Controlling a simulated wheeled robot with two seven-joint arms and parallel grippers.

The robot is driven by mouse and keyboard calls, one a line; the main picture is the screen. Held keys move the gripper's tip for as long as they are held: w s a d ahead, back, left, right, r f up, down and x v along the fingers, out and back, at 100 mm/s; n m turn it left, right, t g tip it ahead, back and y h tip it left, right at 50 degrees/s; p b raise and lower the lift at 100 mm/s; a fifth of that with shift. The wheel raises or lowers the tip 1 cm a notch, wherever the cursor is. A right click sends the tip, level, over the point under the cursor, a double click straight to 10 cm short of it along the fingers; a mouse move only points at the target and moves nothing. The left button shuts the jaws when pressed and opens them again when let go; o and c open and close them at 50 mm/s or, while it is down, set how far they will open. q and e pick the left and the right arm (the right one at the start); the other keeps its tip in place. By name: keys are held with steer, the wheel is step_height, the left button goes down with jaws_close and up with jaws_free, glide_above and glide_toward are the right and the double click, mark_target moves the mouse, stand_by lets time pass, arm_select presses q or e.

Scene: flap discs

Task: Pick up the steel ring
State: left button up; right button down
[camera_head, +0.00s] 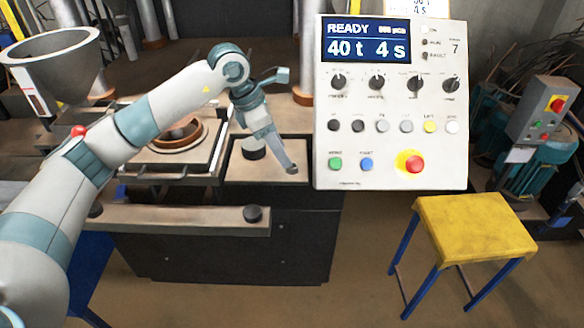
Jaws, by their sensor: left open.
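My left arm comes in from the left, bends at its elbow and points down over the bench. My left gripper (286,164) is open, its fingers low over the tray-like bench top (240,172). A small round piece with a pale side and dark base (253,148) stands just left of the fingers, partly covered by them; I cannot tell whether it is the steel ring. A brown round ring-shaped mould (180,143) sits on the press plate farther left, partly behind my arm. No clearly steel-coloured ring shows. My right gripper is out of view.
A control panel (390,110) with a lit display stands close to the right of the gripper. A rail with dark knobs (180,219) runs along the front of the bench. A yellow stool (475,228) with an empty top stands at the right. A hopper (52,68) stands at upper left.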

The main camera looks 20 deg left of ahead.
mark_target(292, 168)
arm_select(q)
steer(key=x, duration=0.4)
steer(key=shift+w+d+f+b, duration=0.25)
steer(key=shift+d+b, duration=0.05)
steer(key=shift+d, duration=0.05)
steer(key=c, duration=1)
